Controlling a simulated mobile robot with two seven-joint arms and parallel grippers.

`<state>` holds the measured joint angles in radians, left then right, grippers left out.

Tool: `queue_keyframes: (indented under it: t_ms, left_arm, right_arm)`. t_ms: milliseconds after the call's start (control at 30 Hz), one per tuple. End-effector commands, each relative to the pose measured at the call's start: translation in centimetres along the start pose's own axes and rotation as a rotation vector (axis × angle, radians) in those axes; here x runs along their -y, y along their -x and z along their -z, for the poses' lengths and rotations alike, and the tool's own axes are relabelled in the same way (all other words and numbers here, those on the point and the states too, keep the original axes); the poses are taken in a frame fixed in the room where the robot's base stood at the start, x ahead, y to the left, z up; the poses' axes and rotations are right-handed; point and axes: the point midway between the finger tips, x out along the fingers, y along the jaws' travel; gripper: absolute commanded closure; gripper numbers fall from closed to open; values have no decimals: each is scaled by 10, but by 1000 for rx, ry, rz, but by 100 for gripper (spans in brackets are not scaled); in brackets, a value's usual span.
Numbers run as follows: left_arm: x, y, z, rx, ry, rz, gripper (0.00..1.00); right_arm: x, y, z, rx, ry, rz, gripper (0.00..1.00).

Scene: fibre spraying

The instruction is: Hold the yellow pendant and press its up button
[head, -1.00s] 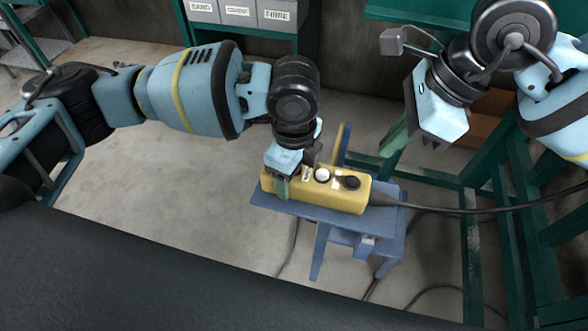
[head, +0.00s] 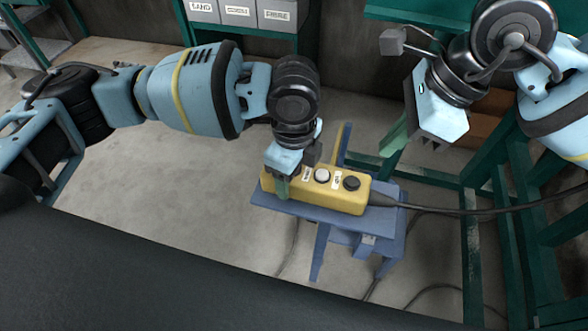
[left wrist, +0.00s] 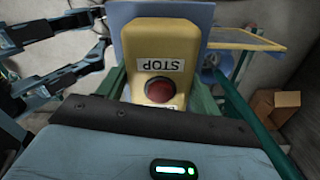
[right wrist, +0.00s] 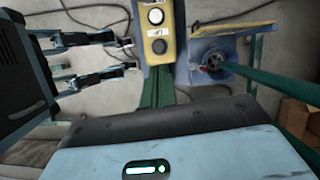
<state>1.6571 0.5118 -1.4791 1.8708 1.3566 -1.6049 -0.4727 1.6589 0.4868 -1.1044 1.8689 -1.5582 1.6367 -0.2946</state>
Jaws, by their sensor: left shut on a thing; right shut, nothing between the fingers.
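The yellow pendant (head: 340,197) lies lengthwise over a small blue stand; I cannot tell whether it touches the top. Its upper face has a white button (head: 322,175) and a black button (head: 351,183) with small labels I cannot read surely. My left gripper (head: 281,188) is shut around the pendant's left end. In the left wrist view, its green fingers flank the pendant (left wrist: 160,30), beside a red button (left wrist: 159,90) labelled STOP. My right gripper (head: 393,138) is shut and empty, above and right of the pendant, apart from it. The right wrist view shows the white button (right wrist: 156,16) and black button (right wrist: 160,47).
The blue stand (head: 385,225) is under the pendant. A black cable (head: 460,210) runs right from the pendant. Green frames (head: 475,250) stand at the right. Labelled grey bins (head: 238,13) sit on a shelf at the back. Floor left of the stand is clear.

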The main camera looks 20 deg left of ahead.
Motion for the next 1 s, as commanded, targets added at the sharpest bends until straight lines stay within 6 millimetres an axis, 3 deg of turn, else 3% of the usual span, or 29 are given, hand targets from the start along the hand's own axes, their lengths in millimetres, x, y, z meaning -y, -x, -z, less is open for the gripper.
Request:
queue_keyframes:
  t_ms: [467,700,1000]
  left_arm:
    - [0,1,0,0,0,1,70]
    - [0,1,0,0,0,1,70]
    - [0,1,0,0,0,1,70]
  right_arm:
    - [-1,-2,-2,20,23,15,100]
    - [-4,-6,-19,192,238,186,100]
    - [-6,6,-34,320,426,388,100]
